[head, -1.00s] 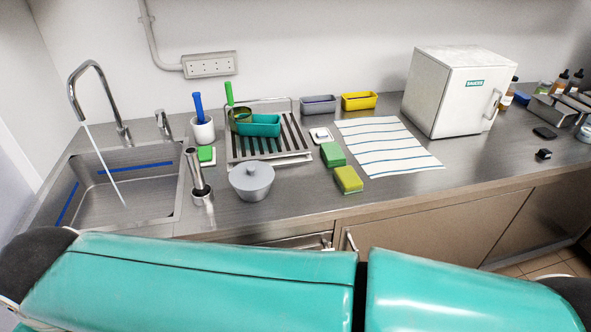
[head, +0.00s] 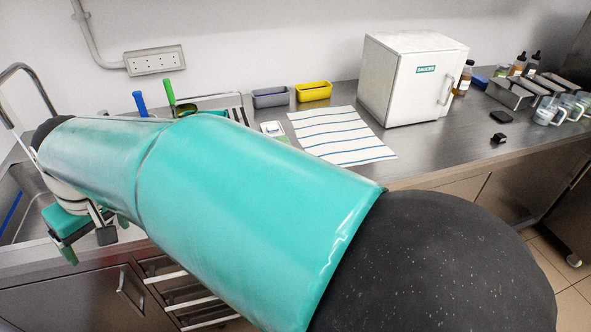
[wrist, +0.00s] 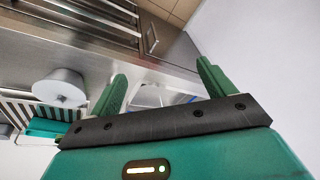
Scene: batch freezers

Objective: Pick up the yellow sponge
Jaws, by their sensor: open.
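The yellow sponge cannot be seen in either current view; my teal arm covers the part of the counter where it lay in the earlier head frame, beside a green sponge near the front edge. My gripper (head: 97,240) is at the far left of the head view, by the sink end of the counter. In the wrist view my gripper (wrist: 162,72) has its two green fingers spread apart. No sponge shows between them.
A lidded grey pot (wrist: 62,88) and a dish rack (wrist: 20,108) show in the wrist view. A striped cloth (head: 340,136), a yellow tub (head: 314,92), a grey tub (head: 271,98) and a white freezer (head: 410,85) stand on the counter.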

